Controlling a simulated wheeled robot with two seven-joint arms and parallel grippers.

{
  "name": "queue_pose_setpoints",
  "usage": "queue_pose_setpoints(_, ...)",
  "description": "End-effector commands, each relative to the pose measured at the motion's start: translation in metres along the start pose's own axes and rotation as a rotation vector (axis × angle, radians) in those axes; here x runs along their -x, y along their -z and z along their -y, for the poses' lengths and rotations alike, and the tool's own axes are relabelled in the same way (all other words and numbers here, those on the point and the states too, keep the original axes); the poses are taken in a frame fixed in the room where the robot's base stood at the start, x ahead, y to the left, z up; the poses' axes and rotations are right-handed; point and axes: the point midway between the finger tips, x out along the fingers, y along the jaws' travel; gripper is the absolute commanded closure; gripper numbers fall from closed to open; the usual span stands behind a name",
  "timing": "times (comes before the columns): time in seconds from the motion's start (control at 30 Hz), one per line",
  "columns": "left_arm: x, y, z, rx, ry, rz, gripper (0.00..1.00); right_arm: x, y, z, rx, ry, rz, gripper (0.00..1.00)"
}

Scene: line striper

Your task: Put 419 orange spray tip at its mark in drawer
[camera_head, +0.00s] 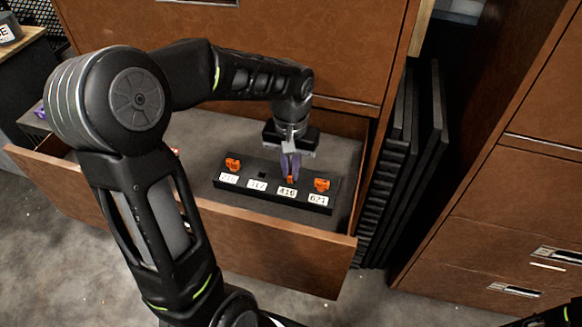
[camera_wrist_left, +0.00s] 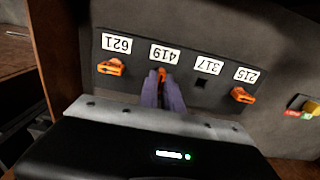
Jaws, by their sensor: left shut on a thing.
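An open brown drawer (camera_head: 272,248) holds a black rack (camera_head: 225,186) with white number labels. My left gripper (camera_head: 290,178) points down at the 419 mark, its purple fingers shut on an orange spray tip (camera_head: 290,180). In the left wrist view the fingers (camera_wrist_left: 163,85) close around that tip (camera_wrist_left: 162,72) right beside the 419 label (camera_wrist_left: 164,54). The tip is at the 419 place; whether it is fully seated is hidden by the fingers. My right gripper is not seen in either view.
Orange tips sit at 215 (camera_head: 233,164) and 621 (camera_head: 322,185). The 317 hole (camera_wrist_left: 202,83) is empty. A small red, green and yellow item (camera_wrist_left: 302,108) lies in the drawer beside the rack. Brown cabinets (camera_head: 490,210) stand to the right.

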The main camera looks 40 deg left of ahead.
Motion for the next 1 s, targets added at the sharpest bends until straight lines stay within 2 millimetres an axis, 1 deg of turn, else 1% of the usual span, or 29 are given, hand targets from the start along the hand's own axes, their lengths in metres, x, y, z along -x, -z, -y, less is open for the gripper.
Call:
queue_pose_setpoints(0.33,-0.0098,-0.0001,0.0000,0.000,0.000,0.001,1.00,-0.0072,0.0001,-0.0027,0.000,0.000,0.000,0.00)
queue_pose_setpoints(0.37,-0.0085,-0.0001,0.0000,0.000,0.000,0.000,0.89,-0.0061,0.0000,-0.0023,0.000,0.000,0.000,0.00)
queue_pose_setpoints(0.63,-0.0082,0.0000,0.0000,0.000,0.000,0.000,0.67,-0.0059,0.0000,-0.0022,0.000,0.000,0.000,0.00)
queue_pose_setpoints(0.83,-0.0081,0.0000,0.0000,0.000,0.000,0.000,0.65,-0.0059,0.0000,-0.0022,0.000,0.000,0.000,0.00)
queue_pose_setpoints(1.0,-0.0081,0.0000,0.0000,0.000,0.000,0.000,0.51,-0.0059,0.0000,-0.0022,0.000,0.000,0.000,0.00)
